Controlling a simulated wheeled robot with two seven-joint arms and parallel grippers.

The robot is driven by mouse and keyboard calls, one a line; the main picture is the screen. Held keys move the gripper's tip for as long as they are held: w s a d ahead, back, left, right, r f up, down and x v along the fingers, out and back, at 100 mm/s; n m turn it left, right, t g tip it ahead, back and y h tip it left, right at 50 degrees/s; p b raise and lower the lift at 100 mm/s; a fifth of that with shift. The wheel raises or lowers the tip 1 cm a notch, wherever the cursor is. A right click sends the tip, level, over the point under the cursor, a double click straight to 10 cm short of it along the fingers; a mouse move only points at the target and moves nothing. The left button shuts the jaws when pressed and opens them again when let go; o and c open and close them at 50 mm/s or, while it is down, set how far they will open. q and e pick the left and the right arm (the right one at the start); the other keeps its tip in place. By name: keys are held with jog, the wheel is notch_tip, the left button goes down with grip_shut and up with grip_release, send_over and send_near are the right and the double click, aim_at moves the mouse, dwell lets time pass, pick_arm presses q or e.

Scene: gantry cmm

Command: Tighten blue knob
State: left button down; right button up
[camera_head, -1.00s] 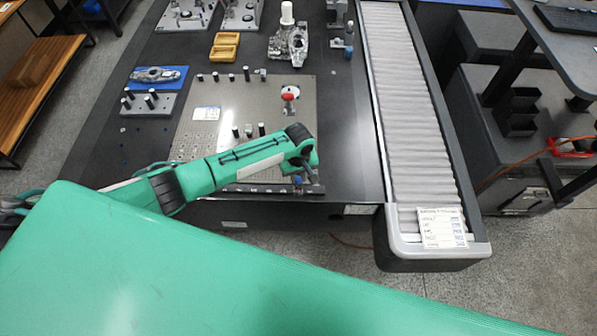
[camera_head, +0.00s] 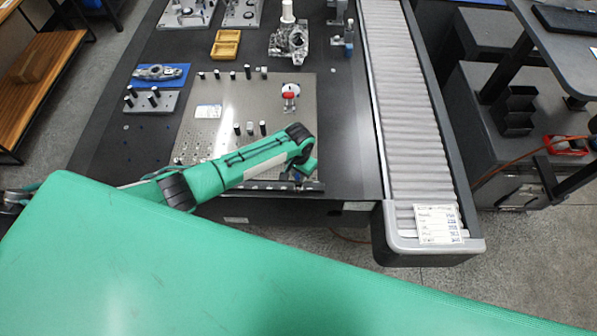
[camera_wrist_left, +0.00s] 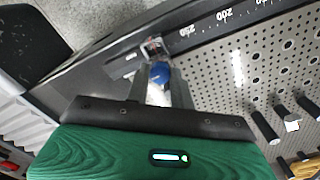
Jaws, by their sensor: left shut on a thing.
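The blue knob (camera_wrist_left: 159,73) shows in the left wrist view, in front of a small metal clamp (camera_wrist_left: 154,47) at the edge of the fixture plate, beside a ruled scale. My left gripper (camera_wrist_left: 160,88) is at the knob, with its jaws shut on it. In the head view my left gripper (camera_head: 297,174) points down at the plate's front edge, near its right corner. The knob is mostly hidden by the gripper there. My right gripper is not in view.
The perforated plate (camera_head: 215,97) carries several dark posts and a red-topped part (camera_head: 290,92). Yellow trays (camera_head: 226,43) and a metal casting (camera_head: 290,40) lie behind. A roller conveyor (camera_head: 405,110) runs along the right.

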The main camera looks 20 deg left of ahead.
aim_at(298, 176)
pick_arm(q)
jog(key=shift+m, duration=1.2)
jog(key=c, duration=1.2)
grip_release()
notch_tip(298, 176, up, 14)
jog(key=b, duration=0.2)
